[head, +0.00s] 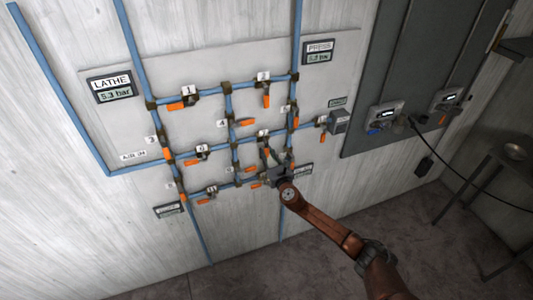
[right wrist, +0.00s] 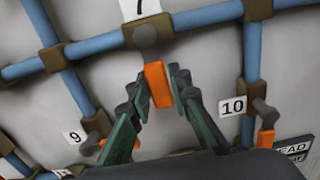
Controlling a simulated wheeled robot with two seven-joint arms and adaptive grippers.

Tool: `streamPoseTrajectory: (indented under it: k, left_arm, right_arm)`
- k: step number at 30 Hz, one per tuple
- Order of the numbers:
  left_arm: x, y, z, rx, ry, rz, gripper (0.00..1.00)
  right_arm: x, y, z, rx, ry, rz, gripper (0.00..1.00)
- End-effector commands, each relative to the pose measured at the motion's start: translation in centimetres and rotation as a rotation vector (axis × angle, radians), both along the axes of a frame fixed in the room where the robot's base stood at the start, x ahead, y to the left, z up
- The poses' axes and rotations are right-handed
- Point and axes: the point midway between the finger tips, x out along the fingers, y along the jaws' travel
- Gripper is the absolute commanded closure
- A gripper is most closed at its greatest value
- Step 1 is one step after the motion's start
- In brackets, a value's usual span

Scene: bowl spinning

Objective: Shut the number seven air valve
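The number seven valve is on a horizontal blue pipe, with its tag (right wrist: 140,6) cut off at the top of the right wrist view. Its orange handle (right wrist: 157,85) points down, crosswise to that pipe. My right gripper (right wrist: 160,88) has one dark green finger on each side of the handle, close against it, and looks shut on it. In the head view, my right gripper (head: 270,163) is at the lower right of the pipe grid and partly hides this valve. The number seven tag (head: 263,133) is small there. My left gripper is not in view.
Valves nine (right wrist: 97,130) and ten (right wrist: 265,115) flank my right gripper, with ten's orange handle close on the right. A grey cabinet (head: 400,60) and a dark table (head: 500,160) stand at right.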

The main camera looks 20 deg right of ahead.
Motion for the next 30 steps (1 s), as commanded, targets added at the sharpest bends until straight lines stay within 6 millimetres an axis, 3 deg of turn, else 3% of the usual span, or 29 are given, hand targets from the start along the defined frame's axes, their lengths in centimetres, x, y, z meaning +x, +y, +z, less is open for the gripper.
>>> streamPoseTrajectory:
  k: [6, 17, 22, 30]
  left_arm:
    - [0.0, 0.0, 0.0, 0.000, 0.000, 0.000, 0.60]
    - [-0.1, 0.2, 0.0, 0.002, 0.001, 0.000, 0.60]
    - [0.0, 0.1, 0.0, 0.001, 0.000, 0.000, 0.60]
    - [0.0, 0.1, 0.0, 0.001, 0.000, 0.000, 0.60]
  right_arm:
    - [0.0, 0.0, 0.1, 0.003, -0.001, 0.000, 0.67]
    - [-0.6, 0.0, 0.1, 0.004, -0.002, 0.001, 0.67]
    - [-3.0, -0.1, 0.0, 0.005, -0.001, 0.002, 0.67]
    - [-8.5, -0.3, 0.0, 0.003, 0.000, 0.001, 0.67]
